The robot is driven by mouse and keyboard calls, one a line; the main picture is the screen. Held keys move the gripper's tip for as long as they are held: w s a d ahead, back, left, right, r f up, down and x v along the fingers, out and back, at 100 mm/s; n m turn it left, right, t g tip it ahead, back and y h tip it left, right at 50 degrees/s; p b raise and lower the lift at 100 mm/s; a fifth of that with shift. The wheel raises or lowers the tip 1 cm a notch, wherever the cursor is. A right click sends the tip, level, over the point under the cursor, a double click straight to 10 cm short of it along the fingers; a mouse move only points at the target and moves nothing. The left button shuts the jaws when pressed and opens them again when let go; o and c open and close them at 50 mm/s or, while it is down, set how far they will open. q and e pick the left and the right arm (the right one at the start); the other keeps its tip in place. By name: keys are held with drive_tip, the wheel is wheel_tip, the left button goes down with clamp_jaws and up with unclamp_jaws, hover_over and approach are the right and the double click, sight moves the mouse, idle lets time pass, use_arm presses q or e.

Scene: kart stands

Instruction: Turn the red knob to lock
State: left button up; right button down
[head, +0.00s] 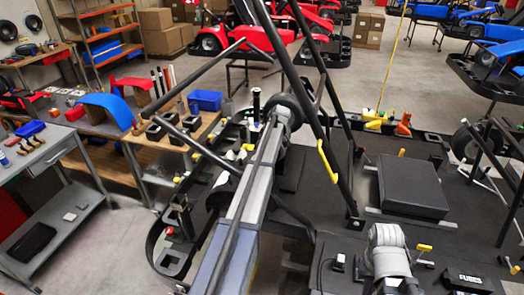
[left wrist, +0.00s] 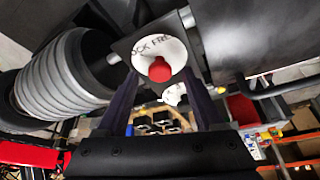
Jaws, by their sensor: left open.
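The red knob (left wrist: 160,69) sits at the middle of a round white dial (left wrist: 160,50) in the left wrist view. The dial carries dark lettering that reads like "LOCK FREE", partly cut or covered at the left. My left gripper (left wrist: 160,82) is open, with one dark finger on each side of the knob. The knob appears between the fingertips; I cannot tell whether either finger touches it. In the head view my left arm reaches up through the middle, and its gripper is not clearly seen. My right gripper is not in view.
A grey ribbed cylinder (left wrist: 60,80) is close on the left in the left wrist view. Dark kart frame parts crowd the upper right. In the head view, black frame tubes (head: 320,100) stand around my arm. A grey workbench (head: 45,155) is at the left.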

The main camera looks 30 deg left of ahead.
use_arm(q)
drive_tip(key=p+v, duration=0.6)
drive_tip(key=v, duration=0.1)
drive_tip(key=shift+s, duration=0.1)
idle(0.4)
